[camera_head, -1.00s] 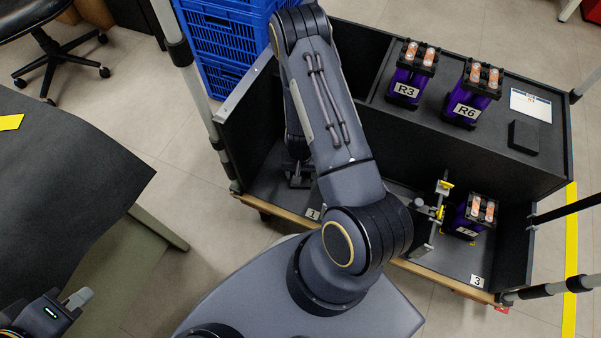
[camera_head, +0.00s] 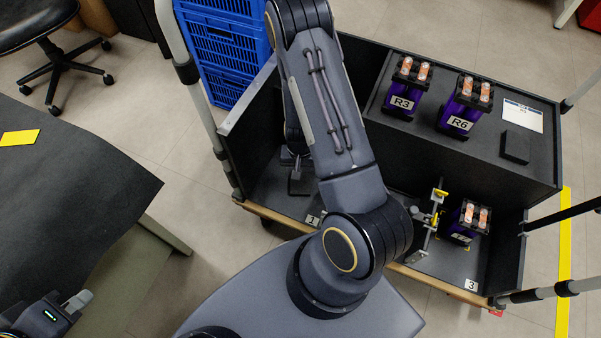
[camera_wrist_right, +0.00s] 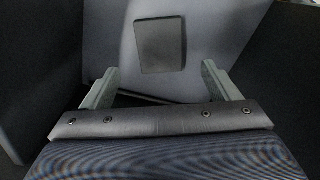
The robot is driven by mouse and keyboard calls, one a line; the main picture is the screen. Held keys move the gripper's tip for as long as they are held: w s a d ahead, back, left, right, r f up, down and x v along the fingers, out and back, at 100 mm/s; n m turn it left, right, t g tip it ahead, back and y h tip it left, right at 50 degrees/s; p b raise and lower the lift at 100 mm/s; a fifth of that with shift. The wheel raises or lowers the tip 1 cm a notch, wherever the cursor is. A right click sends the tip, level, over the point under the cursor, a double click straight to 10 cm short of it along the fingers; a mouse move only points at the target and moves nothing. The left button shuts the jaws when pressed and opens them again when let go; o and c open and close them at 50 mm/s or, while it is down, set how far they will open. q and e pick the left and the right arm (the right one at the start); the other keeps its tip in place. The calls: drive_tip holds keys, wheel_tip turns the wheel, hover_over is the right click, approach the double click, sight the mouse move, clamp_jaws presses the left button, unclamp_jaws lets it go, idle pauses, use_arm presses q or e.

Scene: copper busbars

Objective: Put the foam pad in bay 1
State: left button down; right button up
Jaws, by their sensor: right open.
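A dark, flat square pad (camera_wrist_right: 160,45), which looks like the foam pad, lies on a grey floor in the right wrist view. My right gripper (camera_wrist_right: 162,85) is open, with a finger to either side and the pad beyond the fingertips, apart from them. In the head view my right arm reaches down into bay 1 (camera_head: 262,190), the left compartment of the cart, and hides much of it. The label 1 shows at its front edge. My left gripper (camera_head: 78,302) is at the lower left, by the dark table; its opening cannot be made out.
The cart's upper deck (camera_head: 450,145) holds purple units R3 (camera_head: 404,90) and R6 (camera_head: 464,105), and a black block (camera_head: 516,147). Bay 3 (camera_head: 470,265) holds another purple unit (camera_head: 469,222) beside a yellow-handled clamp (camera_head: 436,205). Blue crates (camera_head: 225,50) stand behind the cart.

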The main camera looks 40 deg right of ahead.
drive_tip(key=w+a+r+n+t+y+p, duration=0.1)
drive_tip(key=a+r+t+y, duration=0.15)
drive_tip(key=r, duration=0.95)
drive_tip(key=a+r+n+t+y, duration=0.1)
drive_tip(key=a+r, duration=0.3)
drive_tip(key=r, duration=0.8)
drive_tip(key=s+a+r+n+t, duration=0.2)
drive_tip(key=s+a+r+n, duration=0.2)
drive_tip(key=s+r, duration=1)
drive_tip(key=shift+a, duration=0.1)
